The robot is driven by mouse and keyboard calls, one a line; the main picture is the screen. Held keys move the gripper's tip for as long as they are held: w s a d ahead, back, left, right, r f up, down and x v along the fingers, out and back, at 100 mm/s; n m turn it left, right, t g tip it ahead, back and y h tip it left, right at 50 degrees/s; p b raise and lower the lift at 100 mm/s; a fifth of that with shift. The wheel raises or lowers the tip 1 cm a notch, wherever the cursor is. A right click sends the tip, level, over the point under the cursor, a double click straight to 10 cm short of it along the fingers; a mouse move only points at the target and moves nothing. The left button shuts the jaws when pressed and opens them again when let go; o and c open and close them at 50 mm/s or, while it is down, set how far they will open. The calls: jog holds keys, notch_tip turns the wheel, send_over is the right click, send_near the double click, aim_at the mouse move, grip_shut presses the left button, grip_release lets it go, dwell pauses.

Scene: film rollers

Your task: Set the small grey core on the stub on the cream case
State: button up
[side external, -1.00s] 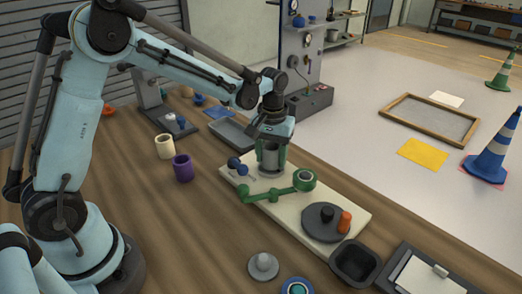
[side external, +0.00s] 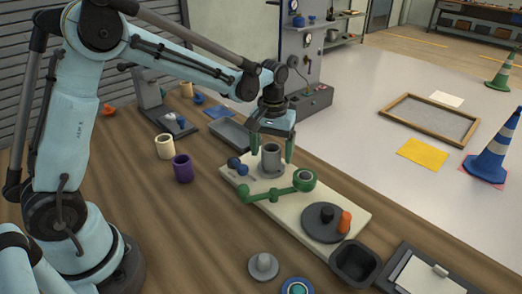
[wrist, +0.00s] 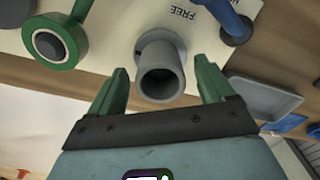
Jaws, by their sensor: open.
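The small grey core (side external: 271,161) is a hollow cylinder standing upright on a round grey base at the far left part of the cream case (side external: 336,188). The stub itself is hidden inside or under the core. In the wrist view the core (wrist: 162,78) shows its open end towards me, with a grey flange behind it. My gripper (side external: 272,147) is open, its green fingers on either side of the core's upper part and apart from it. In the wrist view there is a gap on both sides between the core and my fingers.
A green arm with a round end (side external: 305,180) lies close in front of the core. A blue-knobbed part (side external: 235,164) stands at its left. A dark disc (side external: 324,222) with an orange knob sits farther along the case. Purple (side external: 183,168) and cream (side external: 164,146) cylinders stand on the table.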

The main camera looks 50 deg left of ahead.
notch_tip(320, 180, up, 10)
jog(key=shift+r, duration=0.25)
jog(key=shift+s, duration=0.1)
dwell(0.5)
jog(key=s+f+m+t, duration=0.2)
jog(key=s+m+t, duration=0.3)
jog(key=s, duration=1)
jog(key=shift+f+t, duration=0.25)
jog(key=shift+t, duration=0.85)
